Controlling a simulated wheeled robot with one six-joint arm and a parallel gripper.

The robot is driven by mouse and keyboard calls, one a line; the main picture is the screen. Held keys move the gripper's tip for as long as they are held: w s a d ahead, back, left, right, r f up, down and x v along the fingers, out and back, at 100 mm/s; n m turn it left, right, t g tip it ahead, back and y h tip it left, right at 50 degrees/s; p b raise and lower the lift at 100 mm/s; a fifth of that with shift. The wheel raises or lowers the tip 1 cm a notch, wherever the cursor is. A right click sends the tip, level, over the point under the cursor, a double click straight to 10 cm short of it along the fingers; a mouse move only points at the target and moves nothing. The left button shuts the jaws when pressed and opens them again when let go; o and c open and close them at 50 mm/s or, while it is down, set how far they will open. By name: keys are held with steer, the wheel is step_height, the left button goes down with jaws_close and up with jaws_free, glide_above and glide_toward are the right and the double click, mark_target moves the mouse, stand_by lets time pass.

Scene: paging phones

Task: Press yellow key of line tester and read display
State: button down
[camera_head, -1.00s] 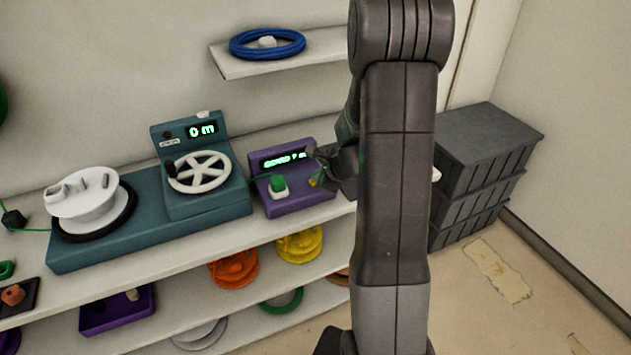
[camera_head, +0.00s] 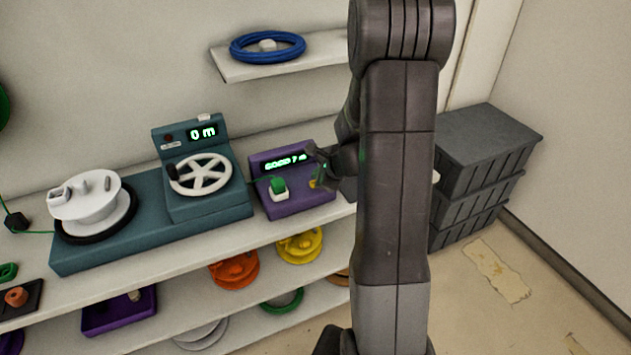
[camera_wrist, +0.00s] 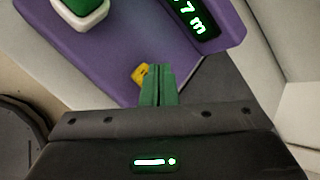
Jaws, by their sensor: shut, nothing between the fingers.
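The purple line tester (camera_head: 300,203) stands on the upper shelf board, right of the teal machine. Its lit green display (camera_head: 287,162) appears to read "GOOD 7 m", partly covered at the right by my gripper.
A green plug (camera_head: 278,185) sits in a white socket on the tester. The teal machine (camera_head: 150,222) has a white handwheel (camera_head: 201,174) and a "0 m" display. Blue cable (camera_head: 267,45) lies on a shelf above. Grey crates (camera_head: 480,165) stand at the right.

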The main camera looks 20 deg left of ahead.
step_height(320, 180, up, 5)
steer(key=p, duration=0.4)
steer(key=shift+p, duration=0.3)
steer(key=shift+s, duration=0.1)
stand_by(0.6)
